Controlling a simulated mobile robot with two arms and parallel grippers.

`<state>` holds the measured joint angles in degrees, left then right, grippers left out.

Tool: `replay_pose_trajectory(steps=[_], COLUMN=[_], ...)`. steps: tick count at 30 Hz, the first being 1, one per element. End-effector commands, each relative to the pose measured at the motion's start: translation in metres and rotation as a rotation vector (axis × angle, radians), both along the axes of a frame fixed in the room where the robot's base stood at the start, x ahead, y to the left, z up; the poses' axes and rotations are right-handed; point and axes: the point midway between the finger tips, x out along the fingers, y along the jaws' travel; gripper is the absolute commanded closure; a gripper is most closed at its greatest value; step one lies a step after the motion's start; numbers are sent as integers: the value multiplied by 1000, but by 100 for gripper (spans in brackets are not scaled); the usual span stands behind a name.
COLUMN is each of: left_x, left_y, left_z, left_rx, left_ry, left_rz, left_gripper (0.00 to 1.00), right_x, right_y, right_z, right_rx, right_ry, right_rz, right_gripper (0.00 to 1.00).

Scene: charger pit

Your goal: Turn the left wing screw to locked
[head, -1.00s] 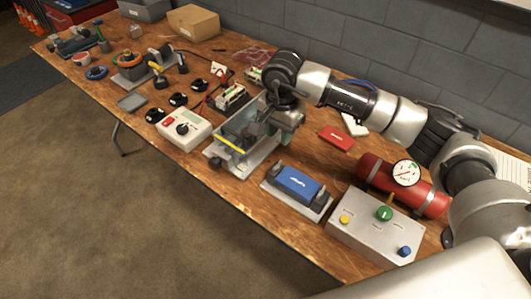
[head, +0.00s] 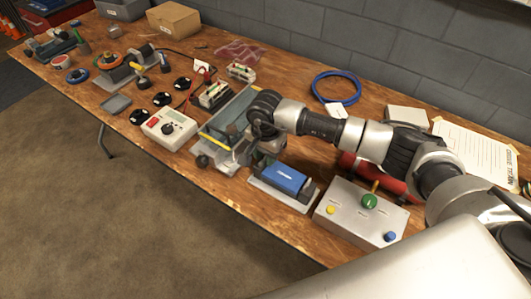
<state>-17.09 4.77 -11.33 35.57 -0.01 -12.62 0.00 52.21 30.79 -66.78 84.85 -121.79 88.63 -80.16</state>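A blue module (head: 286,178) sits on a light grey base plate (head: 279,198) near the table's front edge. A dark post-like part, possibly the right wing screw (head: 309,190), stands at the module's right end. My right gripper (head: 264,158) points down at the module's left end, where the left wing screw is hidden or too small to make out. I cannot tell whether the gripper touches anything there. Its fingers are too small and dark to show if they are open or shut. My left gripper is not in view.
A grey control box (head: 358,212) with a green knob stands to the right. A metal tray fixture (head: 222,155) with a yellow strip is close on the left. A red cylinder (head: 385,180) lies partly behind my arm. A blue cable coil (head: 336,88) lies at the back.

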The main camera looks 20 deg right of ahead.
Motion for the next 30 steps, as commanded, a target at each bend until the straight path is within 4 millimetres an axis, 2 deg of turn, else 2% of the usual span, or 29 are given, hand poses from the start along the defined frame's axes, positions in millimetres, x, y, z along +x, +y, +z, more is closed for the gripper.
replay_pose_trajectory(steps=[1,6,8,20,30], left_x=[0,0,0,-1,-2], left_y=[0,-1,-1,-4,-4], left_z=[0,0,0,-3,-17], left_rx=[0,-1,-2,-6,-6], left_ry=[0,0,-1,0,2], left_rz=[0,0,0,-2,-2], left_gripper=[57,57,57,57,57], right_x=[0,0,0,0,-2], right_y=[0,0,0,0,-2], right_z=[0,0,0,0,-1], right_rx=[0,0,0,1,1], right_ry=[0,0,0,-1,-2], right_rz=[0,0,0,-38,-261], right_gripper=[68,94,100,100,100])
